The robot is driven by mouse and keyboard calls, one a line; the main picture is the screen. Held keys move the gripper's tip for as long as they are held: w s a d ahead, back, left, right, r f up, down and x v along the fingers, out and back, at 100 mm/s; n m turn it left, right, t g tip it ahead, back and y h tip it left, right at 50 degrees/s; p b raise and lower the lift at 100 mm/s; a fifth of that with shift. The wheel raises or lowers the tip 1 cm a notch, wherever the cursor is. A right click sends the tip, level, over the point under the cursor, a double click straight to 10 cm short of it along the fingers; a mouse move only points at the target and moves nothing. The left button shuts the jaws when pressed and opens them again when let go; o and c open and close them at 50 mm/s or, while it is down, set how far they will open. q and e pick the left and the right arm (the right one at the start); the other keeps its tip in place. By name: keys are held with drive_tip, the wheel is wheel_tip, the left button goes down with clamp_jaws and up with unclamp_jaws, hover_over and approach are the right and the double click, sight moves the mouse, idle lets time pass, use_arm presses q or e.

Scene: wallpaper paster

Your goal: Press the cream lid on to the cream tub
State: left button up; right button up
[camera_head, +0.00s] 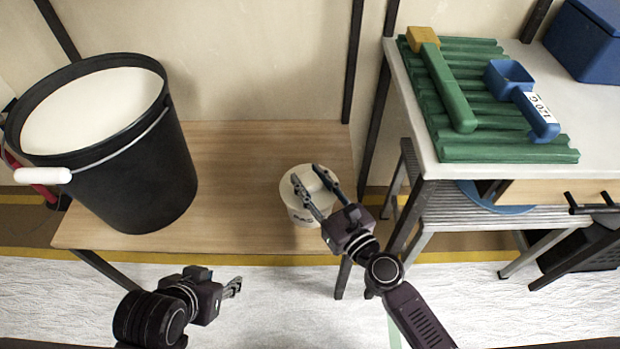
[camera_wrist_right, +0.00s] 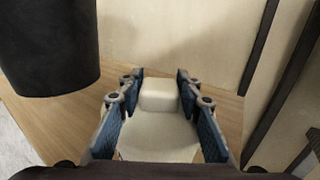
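The cream tub (camera_head: 303,216) stands on the wooden bench near its right end, with dark lettering on its side. A cream round top, seemingly the lid (camera_head: 307,179), covers it; I cannot tell whether it is fully seated. In the right wrist view, the lid (camera_wrist_right: 160,136) has a raised cream block between the fingers. My right gripper (camera_head: 306,173) is open over the tub, its fingers apart on either side of the block. Contact with the block is unclear. My left gripper (camera_head: 233,288) is in front of the bench, away from the tub, seen edge-on.
A large black bucket (camera_head: 150,185) with pale contents stands on the left of the wooden bench (camera_head: 240,160). On the right, a white table (camera_head: 408,85) holds a green ridged tray (camera_head: 480,150), a green tool and a blue scoop. Bare bench lies between bucket and tub.

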drive_tip(key=o, duration=0.5)
drive_tip(key=shift+s, duration=0.15)
drive_tip(key=v, duration=1.1)
drive_tip(key=shift+s+d, duration=0.2)
drive_tip(key=shift+s, duration=0.15)
